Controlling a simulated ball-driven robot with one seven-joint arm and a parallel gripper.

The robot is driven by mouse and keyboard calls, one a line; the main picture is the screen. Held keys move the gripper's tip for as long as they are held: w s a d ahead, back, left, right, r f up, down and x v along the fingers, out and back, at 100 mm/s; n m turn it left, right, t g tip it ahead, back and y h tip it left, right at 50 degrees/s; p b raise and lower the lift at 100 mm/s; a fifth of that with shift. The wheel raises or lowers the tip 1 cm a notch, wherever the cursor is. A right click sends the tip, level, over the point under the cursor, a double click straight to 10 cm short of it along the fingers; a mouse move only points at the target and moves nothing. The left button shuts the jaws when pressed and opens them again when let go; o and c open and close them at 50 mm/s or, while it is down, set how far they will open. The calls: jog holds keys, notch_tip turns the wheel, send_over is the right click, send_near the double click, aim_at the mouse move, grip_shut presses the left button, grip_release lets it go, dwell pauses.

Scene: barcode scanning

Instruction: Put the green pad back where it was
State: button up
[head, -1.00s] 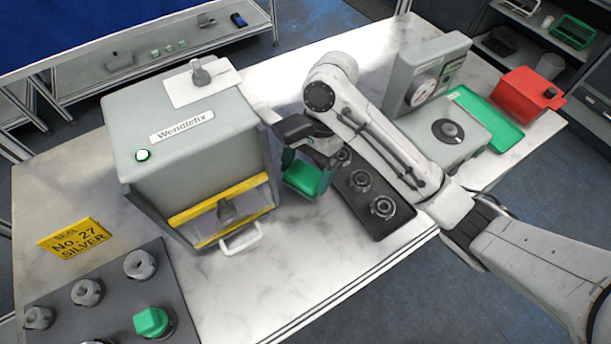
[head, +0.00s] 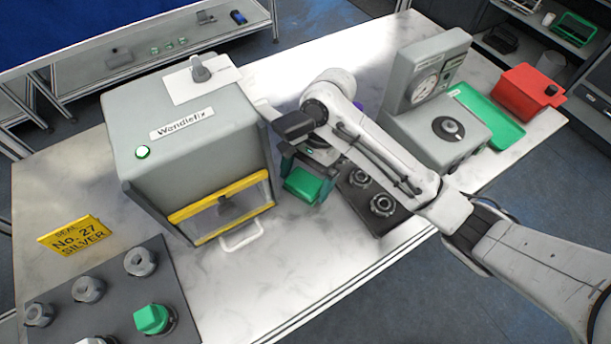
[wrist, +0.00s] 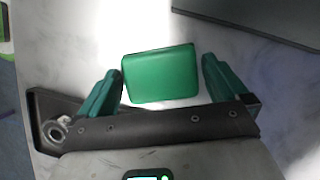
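The green pad (head: 304,187), a block with rounded edges, is at my gripper (head: 309,182), just right of the grey Wendlefix machine's front. In the wrist view the green pad (wrist: 160,74) lies between the two teal fingers of my gripper (wrist: 162,68). The left finger meets its side; the right fingertip is at or very close to the other side. The pad moves along with the gripper, so the fingers look shut on it. The pale bench top shows behind it; I cannot tell whether the pad touches the bench.
The Wendlefix machine (head: 190,150) stands close left. A dark tray with metal knobs (head: 383,203) is close right, partly under my arm. A gauge device (head: 437,90), green tray (head: 493,120) and red box (head: 527,90) stand farther right. The front bench between machine and dark tray is clear.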

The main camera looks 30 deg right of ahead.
jog(key=shift+r, duration=0.15)
jog(key=p+v, duration=0.1)
jog(key=v, duration=1.1)
dwell(0.3)
